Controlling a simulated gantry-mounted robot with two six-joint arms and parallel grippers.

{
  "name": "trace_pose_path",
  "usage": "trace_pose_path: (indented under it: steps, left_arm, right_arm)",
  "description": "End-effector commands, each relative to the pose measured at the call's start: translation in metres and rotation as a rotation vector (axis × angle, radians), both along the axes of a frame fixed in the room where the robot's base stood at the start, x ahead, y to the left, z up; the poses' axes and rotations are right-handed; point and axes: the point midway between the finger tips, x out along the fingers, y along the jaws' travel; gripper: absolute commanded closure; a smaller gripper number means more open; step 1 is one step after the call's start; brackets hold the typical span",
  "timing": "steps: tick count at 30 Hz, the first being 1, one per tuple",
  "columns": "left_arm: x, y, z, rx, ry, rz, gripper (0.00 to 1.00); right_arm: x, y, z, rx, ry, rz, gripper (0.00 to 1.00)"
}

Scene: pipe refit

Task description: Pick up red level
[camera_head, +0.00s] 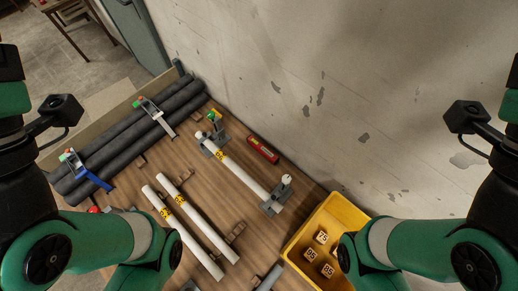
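The red level (262,149) is a small red bar with a yellowish patch. It lies on the wooden table near the wall, to the right of a grey clamp fixture holding a white pipe (245,180). Nothing covers it and neither arm touches it. My left and right green arms come in at the lower corners and bend down past the bottom edge. Both grippers are outside the picture, so I cannot see whether they hold anything.
Two loose white pipes (184,240) with yellow labels lie on the table. Dark grey pipes (128,142) lie at the left, with two clamp-like tools on them. A yellow crate (345,207) with labelled blocks stands at the lower right. The peeling wall (345,85) rises behind the level.

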Motion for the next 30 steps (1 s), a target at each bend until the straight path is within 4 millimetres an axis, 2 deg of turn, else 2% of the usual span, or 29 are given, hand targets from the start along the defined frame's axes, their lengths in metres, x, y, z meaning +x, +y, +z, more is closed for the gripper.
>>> trace_pose_path:
  steps: [14, 15, 19, 30]
  left_arm:
    - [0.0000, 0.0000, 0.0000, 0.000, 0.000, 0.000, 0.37]
    - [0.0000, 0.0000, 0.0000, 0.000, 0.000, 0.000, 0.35]
    - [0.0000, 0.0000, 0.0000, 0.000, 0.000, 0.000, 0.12]
    - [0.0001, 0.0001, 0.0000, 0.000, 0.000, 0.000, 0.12]
  right_arm:
    - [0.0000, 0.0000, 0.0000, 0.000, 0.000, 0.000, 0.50]
    - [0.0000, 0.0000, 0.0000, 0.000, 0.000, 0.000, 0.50]
    - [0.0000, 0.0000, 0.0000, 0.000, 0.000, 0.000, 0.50]
    - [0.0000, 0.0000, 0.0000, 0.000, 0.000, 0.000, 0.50]
